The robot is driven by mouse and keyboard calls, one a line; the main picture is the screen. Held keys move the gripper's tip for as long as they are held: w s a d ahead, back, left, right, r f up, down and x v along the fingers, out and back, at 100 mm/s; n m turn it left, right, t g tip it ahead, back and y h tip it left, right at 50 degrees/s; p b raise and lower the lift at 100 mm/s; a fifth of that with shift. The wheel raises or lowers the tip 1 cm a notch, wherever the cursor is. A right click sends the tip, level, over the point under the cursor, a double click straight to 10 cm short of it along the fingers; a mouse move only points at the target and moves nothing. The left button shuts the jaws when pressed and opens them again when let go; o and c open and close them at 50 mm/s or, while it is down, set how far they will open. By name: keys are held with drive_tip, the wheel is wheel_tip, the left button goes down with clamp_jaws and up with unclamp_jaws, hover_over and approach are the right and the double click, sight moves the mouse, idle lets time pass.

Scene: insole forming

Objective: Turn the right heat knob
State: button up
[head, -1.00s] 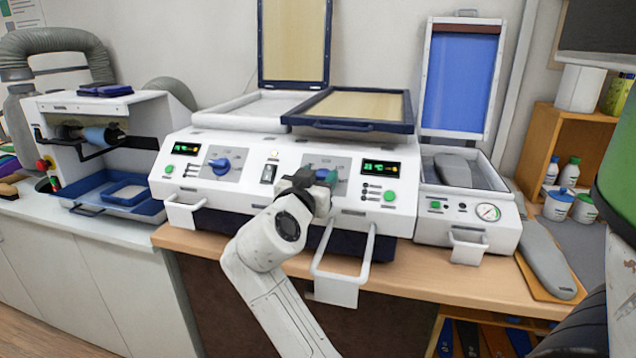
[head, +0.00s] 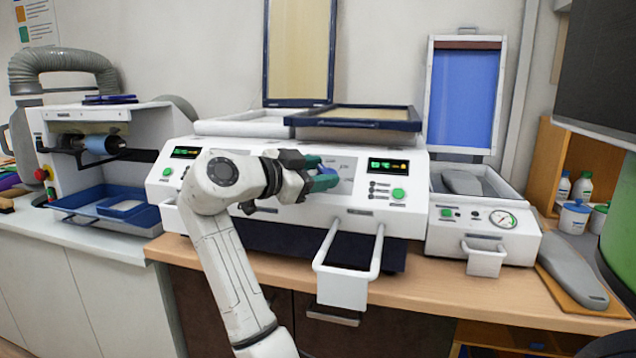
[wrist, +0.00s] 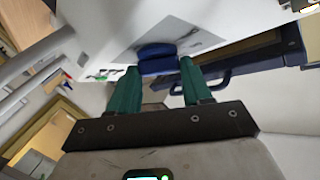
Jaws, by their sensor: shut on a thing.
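The right heat knob is blue and sits on a grey dial plate (head: 343,168) on the white front panel of the forming machine (head: 400,218). In the wrist view the knob (wrist: 157,58) lies between the two green fingers of my gripper (wrist: 158,68). In the head view my gripper (head: 328,172) reaches the knob from the left, its fingers shut on it and mostly covering it. The knob's pointer and exact setting are hidden. My arm covers the left heat knob.
A white U-shaped handle (head: 347,272) juts out below the knob. A lit display (head: 388,166) and a green button (head: 398,194) sit right of it. A navy-framed lid (head: 360,123) lies above. The vacuum unit (head: 470,235) stands to the right.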

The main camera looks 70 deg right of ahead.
drive_tip(key=shift+m, duration=0.3)
drive_tip(key=o, duration=1.1)
drive_tip(key=shift+c, duration=0.2)
drive_tip(key=v, duration=1)
drive_tip(key=shift+w+a+b, duration=0.25)
drive_tip(key=shift+w+b, duration=0.05)
drive_tip(key=shift+w, duration=0.1)
drive_tip(key=shift+r, duration=0.15)
